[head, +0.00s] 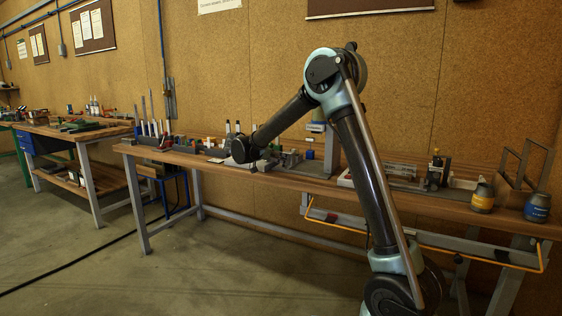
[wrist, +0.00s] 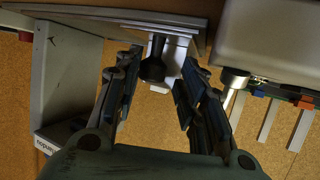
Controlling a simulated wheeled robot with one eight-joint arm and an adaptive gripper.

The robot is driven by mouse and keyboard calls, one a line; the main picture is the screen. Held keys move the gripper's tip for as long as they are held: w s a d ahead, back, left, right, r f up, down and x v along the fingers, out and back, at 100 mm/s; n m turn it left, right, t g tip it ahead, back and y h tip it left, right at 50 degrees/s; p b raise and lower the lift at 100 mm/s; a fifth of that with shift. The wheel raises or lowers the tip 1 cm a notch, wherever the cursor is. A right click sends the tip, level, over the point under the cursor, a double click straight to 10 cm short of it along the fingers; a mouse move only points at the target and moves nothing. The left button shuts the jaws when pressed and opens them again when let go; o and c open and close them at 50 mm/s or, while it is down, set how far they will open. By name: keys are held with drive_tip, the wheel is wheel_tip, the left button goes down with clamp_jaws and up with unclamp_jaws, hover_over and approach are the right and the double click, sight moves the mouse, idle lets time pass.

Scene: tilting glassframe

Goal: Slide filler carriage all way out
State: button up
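In the wrist view, my gripper (wrist: 157,62) is open, with one finger on each side of a dark round knob (wrist: 152,69). Gaps show between the knob and both fingers. The knob sits in front of a pale metal block (wrist: 174,48), which may be part of the filler carriage; I cannot tell for sure. A grey plate (wrist: 110,15) runs behind it along the top. In the head view, my arm reaches left over the long bench and hides most of the gripper and the fixture by it.
A large grey box-like body (wrist: 265,38) lies close right of the fingers, and a grey bracket (wrist: 65,75) stands left. On the long bench (head: 450,208) are a yellow-labelled can (head: 482,198), a blue-labelled can (head: 537,208) and a wire-like frame (head: 525,165). Another workbench (head: 85,132) stands left.

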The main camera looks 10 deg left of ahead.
drive_tip(key=shift+s, duration=0.1)
idle(0.4)
drive_tip(key=shift+s, duration=0.15)
drive_tip(key=v, duration=1.1)
drive_tip(key=shift+a+r, duration=0.2)
drive_tip(key=shift+s, duration=0.1)
